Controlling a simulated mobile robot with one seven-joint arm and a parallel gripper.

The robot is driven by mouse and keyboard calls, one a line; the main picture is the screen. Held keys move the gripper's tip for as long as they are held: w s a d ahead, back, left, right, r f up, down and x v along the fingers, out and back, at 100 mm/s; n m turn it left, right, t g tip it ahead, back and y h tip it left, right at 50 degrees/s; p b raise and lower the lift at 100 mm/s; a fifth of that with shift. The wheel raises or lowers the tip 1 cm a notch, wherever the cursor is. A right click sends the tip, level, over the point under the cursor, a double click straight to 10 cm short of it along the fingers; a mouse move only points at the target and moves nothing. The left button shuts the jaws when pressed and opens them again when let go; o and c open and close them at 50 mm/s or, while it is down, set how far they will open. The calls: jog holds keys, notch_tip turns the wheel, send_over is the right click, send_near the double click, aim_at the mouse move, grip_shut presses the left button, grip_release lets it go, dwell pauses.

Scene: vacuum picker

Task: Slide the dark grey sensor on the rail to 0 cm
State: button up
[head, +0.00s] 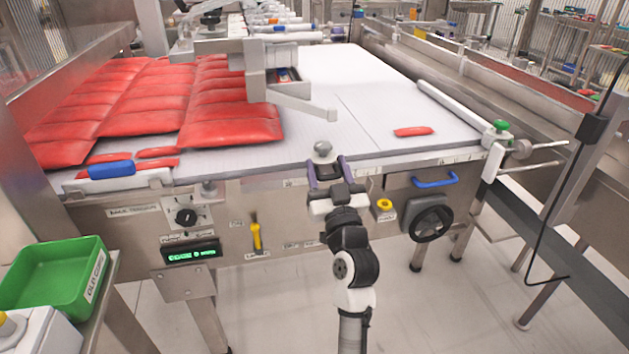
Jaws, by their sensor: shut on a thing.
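My gripper (328,172) is at the front edge of the machine's white belt table (370,125). Its two purple fingers are closed around a small part with a rounded grey top (322,147), which shows just above the fingertips. My fingers and wrist hide the lower part of it, so I cannot tell for certain that it is the dark grey sensor. The front rail (270,178) runs along the table edge, with small pale labels. Its scale marks are too small to read, and the 0 cm mark cannot be made out.
Red pouches (190,100) cover the belt's left side, and one lies at the right (413,132). Below the edge are a yellow-handled lever (256,235), yellow button (384,205), blue handle (434,181) and black handwheel (432,222). A green bin (55,277) stands front left.

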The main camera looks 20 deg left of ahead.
jog(key=w+d+b, duration=0.2)
jog(key=d, duration=0.1)
jog(key=w+d+b, duration=0.2)
jog(key=d+b, duration=0.1)
jog(key=w+d+b, duration=0.2)
jog(key=d, duration=0.1)
jog(key=shift+w+d+f+b, duration=0.1)
jog(key=shift+d+f+b, duration=0.05)
jog(key=shift+b, duration=0.2)
jog(key=shift+w+d, duration=0.35)
jog(key=shift+d, duration=0.15)
jog(key=o, duration=1.1)
jog(key=shift+d, duration=0.1)
jog(key=shift+o, duration=0.2)
jog(key=shift+b, duration=0.3)
